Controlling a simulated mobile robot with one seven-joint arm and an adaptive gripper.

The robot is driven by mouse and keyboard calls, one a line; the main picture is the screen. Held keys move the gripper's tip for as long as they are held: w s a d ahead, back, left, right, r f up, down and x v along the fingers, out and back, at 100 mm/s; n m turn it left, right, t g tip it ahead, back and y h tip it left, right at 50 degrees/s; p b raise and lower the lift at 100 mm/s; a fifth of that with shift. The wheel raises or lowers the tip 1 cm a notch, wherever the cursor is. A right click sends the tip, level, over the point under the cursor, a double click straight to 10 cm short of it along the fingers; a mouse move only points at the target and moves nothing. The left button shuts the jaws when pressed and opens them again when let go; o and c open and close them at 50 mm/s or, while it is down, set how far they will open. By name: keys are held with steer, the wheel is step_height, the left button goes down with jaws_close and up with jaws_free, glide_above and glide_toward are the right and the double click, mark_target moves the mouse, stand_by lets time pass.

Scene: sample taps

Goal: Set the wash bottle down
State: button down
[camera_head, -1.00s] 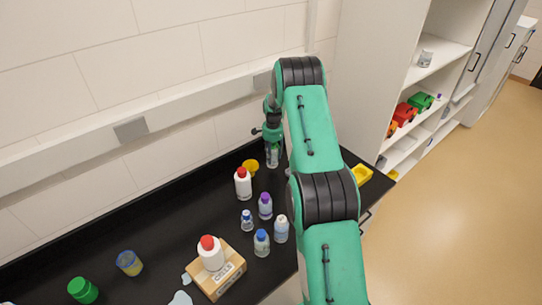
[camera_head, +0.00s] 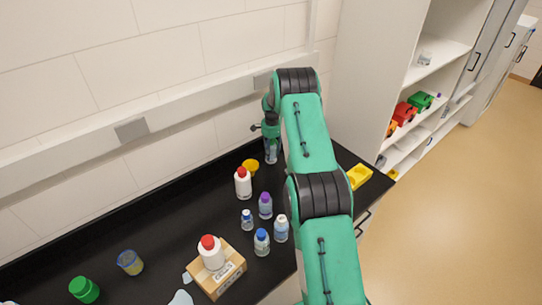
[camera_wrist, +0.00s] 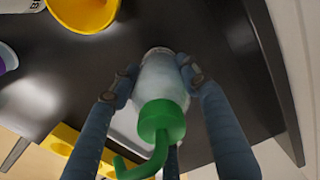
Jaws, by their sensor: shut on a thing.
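The wash bottle has a pale body (camera_wrist: 160,80), a green cap and a bent green spout in the wrist view. It also shows in the head view as a small pale bottle (camera_head: 271,153) under my gripper, at the far end of the black counter near the wall. My gripper (camera_wrist: 158,76) is shut on the bottle's body, one finger on each side. In the head view my gripper (camera_head: 271,130) is partly covered by my arm. The bottle looks upright. I cannot tell whether its base touches the counter.
The black counter (camera_head: 150,215) holds a yellow funnel-like piece (camera_head: 251,165), a white red-capped bottle (camera_head: 243,184), several small bottles nearer, and a cardboard box (camera_head: 228,279) with another red-capped bottle. A yellow tray (camera_head: 359,176) lies right of my arm.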

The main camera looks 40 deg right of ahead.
steer(key=shift+f, duration=1.35)
steer(key=shift+f, duration=0.2)
steer(key=c, duration=0.9)
jaws_free()
steer(key=shift+r, duration=0.2)
step_height(320, 180, up, 12)
steer(key=shift+b, duration=0.5)
